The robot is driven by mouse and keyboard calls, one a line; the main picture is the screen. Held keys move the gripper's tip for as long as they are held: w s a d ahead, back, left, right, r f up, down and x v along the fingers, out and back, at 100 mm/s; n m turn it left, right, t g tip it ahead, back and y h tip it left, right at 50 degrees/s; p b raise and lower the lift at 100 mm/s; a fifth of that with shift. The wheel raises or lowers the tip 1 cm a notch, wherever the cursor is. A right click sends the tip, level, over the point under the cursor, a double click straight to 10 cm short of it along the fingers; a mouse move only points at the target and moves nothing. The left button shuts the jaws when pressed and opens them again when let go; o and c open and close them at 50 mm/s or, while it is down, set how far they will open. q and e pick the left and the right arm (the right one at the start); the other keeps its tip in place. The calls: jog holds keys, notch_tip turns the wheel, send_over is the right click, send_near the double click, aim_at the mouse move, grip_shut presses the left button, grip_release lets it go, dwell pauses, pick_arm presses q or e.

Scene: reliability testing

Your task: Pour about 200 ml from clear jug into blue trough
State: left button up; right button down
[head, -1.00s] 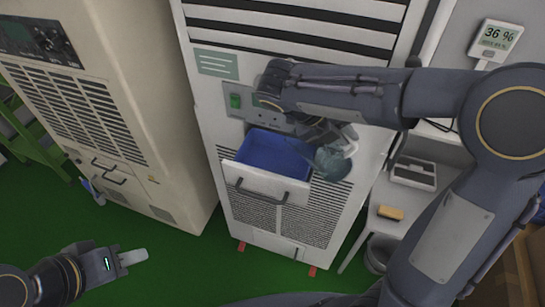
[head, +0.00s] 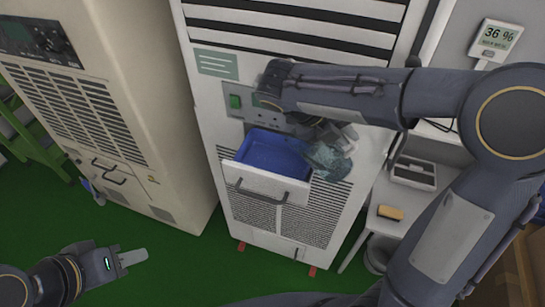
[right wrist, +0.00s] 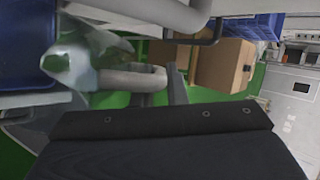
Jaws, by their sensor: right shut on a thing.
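The clear jug (head: 328,162) is tilted at the right edge of the blue trough (head: 268,149), which sits in a pulled-out white drawer. The trough's inside shows a speckled blue surface; I cannot tell the liquid level. My right gripper (head: 343,134) is shut on the jug and is partly hidden by my own arm. In the right wrist view the jug (right wrist: 84,62) is tipped beside the blue trough (right wrist: 25,40). My left gripper (head: 133,258) is low at the left over the green floor, away from the jug; its finger gap does not show clearly.
The drawer front (head: 266,186) sticks out of the tall white cabinet (head: 212,95). A beige cabinet (head: 140,160) stands to the left. At the right, a white shelf holds a yellow sponge (head: 390,213) and a grey-white box (head: 413,173). Green floor (head: 190,265) is open in front.

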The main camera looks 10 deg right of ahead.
jog(key=s+d+f+m+t+y+b, duration=0.1)
jog(key=s+d+f+t+y+b, duration=0.2)
jog(key=d+f+y, duration=0.3)
jog(key=shift+s+d+f+m+t+y, duration=0.3)
jog(key=shift+s+f+m+t+y, duration=0.15)
jog(key=shift+f+t+y, duration=0.3)
dwell(2.8)
